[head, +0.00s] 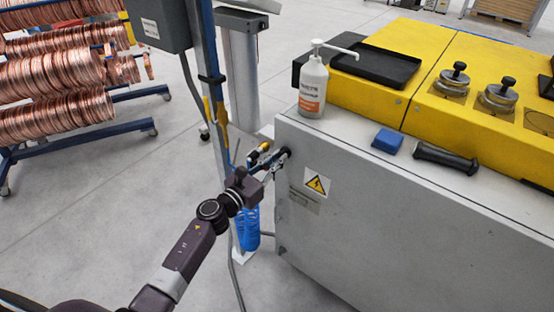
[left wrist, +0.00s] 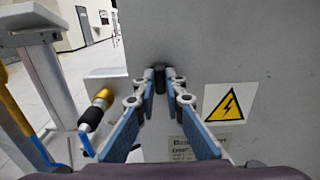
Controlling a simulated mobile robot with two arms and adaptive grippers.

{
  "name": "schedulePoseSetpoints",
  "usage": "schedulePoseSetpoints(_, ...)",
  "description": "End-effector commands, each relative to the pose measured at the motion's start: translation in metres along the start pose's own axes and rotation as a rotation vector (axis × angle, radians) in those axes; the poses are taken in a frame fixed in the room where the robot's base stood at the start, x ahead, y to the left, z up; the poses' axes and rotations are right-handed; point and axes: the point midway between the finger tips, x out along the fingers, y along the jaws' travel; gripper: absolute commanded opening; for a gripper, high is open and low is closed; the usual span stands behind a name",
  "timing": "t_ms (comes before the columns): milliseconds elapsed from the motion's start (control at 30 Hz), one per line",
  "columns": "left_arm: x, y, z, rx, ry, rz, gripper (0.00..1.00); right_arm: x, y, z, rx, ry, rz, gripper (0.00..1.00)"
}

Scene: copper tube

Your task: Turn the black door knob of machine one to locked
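The black door knob (left wrist: 159,78) sticks out of the grey side panel of the machine, left of a yellow warning sign. In the head view the knob (head: 286,152) is near the panel's upper left corner. My left gripper (head: 279,160) reaches it from the left, fingers pointing at the panel. In the left wrist view the two fingertips of the left gripper (left wrist: 161,82) stand close on both sides of the knob and appear shut on it. The knob's markings and exact turn angle cannot be made out. My right gripper is not in view.
A yellow-tipped fitting (left wrist: 103,98) with a cable is left of the fingers, by a blue post (head: 212,90). The warning sign (head: 317,184) is on the panel. A dispenser bottle (head: 313,88), blue block (head: 387,141) and black handle (head: 446,158) stand on top. Copper coils (head: 55,75) are far left.

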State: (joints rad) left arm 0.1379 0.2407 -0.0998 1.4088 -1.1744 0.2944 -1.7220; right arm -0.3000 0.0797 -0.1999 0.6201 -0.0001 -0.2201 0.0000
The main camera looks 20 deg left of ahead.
Motion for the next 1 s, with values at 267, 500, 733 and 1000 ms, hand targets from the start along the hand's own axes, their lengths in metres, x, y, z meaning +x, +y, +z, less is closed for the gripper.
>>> schedulePoseSetpoints(267,-0.0002,0.0001,-0.0002,-0.001,0.0,0.0,0.0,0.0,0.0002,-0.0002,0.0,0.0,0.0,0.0)
schedulePoseSetpoints(500,-0.0004,0.0003,-0.0006,-0.049,0.001,0.0,0.0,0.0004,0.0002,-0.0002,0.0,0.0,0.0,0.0)
schedulePoseSetpoints(733,-0.0004,0.0008,-0.0008,-0.192,0.001,0.0,0.0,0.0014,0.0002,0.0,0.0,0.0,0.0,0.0)
schedulePoseSetpoints(1000,-0.0004,0.0016,-0.0013,-0.441,0.002,0.0,0.0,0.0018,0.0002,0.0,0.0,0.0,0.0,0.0)
